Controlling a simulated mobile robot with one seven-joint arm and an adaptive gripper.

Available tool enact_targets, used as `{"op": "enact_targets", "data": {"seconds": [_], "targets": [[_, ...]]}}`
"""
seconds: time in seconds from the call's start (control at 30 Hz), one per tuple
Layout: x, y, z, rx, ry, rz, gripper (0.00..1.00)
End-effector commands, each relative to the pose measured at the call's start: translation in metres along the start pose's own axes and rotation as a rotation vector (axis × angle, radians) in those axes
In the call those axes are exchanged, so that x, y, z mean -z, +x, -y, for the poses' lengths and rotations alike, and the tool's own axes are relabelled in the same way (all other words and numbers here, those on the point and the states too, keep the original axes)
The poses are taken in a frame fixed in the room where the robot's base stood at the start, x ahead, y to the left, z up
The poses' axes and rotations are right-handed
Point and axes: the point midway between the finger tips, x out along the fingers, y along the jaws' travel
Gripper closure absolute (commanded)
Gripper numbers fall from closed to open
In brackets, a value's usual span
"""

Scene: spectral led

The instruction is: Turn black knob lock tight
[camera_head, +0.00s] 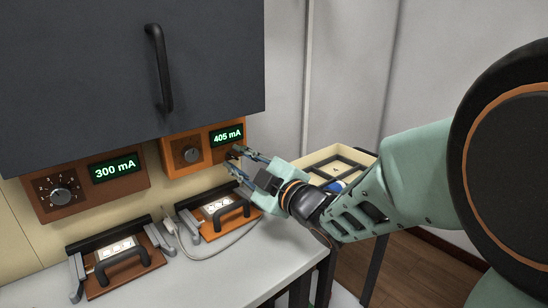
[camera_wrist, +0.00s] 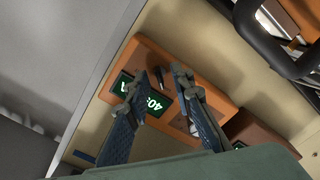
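An orange-brown control box (camera_head: 202,147) with a green "405 mA" display (camera_head: 227,135) is under the dark cabinet. A grey dial (camera_head: 192,155) sits on its face. My gripper (camera_head: 236,158) is at the box's right end, fingers apart. In the wrist view my gripper (camera_wrist: 161,77) straddles a small black part on the box, probably the black knob lock (camera_wrist: 162,79). I cannot tell whether the fingers touch it. The box face (camera_wrist: 190,70) and part of its display (camera_wrist: 156,99) also show there, partly hidden by the fingers.
A second box (camera_head: 95,205) reading 300 mA, with a dial, is at the left. Two handled fixtures (camera_head: 118,262) (camera_head: 220,212) and a white cable stand on the grey bench. A cabinet handle (camera_head: 159,68) hangs above. A light tray (camera_head: 335,160) is at the right.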

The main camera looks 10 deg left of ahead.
Motion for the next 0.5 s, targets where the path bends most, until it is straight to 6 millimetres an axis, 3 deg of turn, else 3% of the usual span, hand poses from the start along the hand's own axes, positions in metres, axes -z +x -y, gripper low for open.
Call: {"op": "enact_targets", "data": {"seconds": [0.37, 0.5], "targets": [[-0.0001, 0.0072, -0.0002, -0.001, 0.001, 0.001, 0.78], [-0.0001, 0.007, -0.0003, -0.001, 0.0, 0.001, 0.93]]}}
